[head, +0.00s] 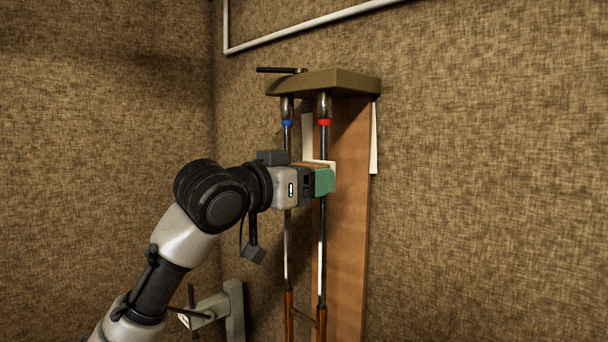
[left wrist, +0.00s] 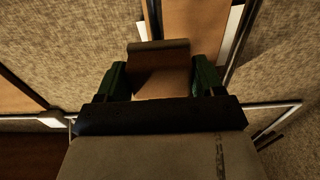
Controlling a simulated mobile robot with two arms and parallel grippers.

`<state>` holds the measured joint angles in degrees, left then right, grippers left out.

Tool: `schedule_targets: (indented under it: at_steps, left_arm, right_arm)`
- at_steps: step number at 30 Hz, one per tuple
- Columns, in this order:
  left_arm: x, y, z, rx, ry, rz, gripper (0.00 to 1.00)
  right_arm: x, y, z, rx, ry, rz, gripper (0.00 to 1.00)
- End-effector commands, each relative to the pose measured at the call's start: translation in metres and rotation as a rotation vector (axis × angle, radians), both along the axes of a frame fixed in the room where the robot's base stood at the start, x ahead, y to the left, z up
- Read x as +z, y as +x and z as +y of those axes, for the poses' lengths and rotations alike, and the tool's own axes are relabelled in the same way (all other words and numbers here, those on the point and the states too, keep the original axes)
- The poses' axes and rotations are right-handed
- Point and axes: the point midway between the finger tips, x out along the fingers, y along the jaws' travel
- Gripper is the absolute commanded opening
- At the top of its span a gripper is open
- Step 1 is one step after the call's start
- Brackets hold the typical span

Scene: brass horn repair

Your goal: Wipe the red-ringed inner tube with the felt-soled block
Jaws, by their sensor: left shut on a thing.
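The red-ringed inner tube (head: 323,145) hangs upright from a dark olive bracket (head: 345,82), with its red ring near the top. My left gripper (head: 326,180) is in front of its middle stretch and hides part of it. The gripper's green fingers are shut on the felt-soled block (head: 311,164), of which a brown strip and a pale edge show. In the left wrist view the brown block (left wrist: 160,80) sits between the two green fingers. I cannot tell whether the felt touches the tube. My right gripper is out of view.
A blue-ringed tube (head: 287,135) hangs close to the left of the red-ringed one. A brown board (head: 348,225) stands behind them against the textured wall. A grey fixture (head: 234,310) stands low, right of my forearm.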

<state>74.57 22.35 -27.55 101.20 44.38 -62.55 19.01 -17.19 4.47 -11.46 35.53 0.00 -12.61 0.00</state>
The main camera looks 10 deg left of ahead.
Motion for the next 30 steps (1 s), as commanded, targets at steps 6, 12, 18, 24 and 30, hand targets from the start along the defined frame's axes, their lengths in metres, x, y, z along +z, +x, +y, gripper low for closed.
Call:
schedule_targets:
  at_steps: [6,12,18,24,30]
  left_arm:
    - [-0.017,0.000,0.000,0.000,0.001,0.003,0.49]
    - [-0.032,0.000,0.000,0.001,0.001,0.002,0.49]
    - [-0.038,0.000,0.001,0.001,0.001,0.003,0.49]
    - [-0.055,-0.001,0.001,0.000,0.002,0.003,0.49]
    - [-0.066,-0.001,0.001,0.001,0.001,0.003,0.49]
  right_arm:
    - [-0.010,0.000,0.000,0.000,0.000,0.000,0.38]
    - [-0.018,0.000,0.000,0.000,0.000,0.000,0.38]
    - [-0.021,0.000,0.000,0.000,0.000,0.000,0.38]
    - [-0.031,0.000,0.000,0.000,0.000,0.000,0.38]
    - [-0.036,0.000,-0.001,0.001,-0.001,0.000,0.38]
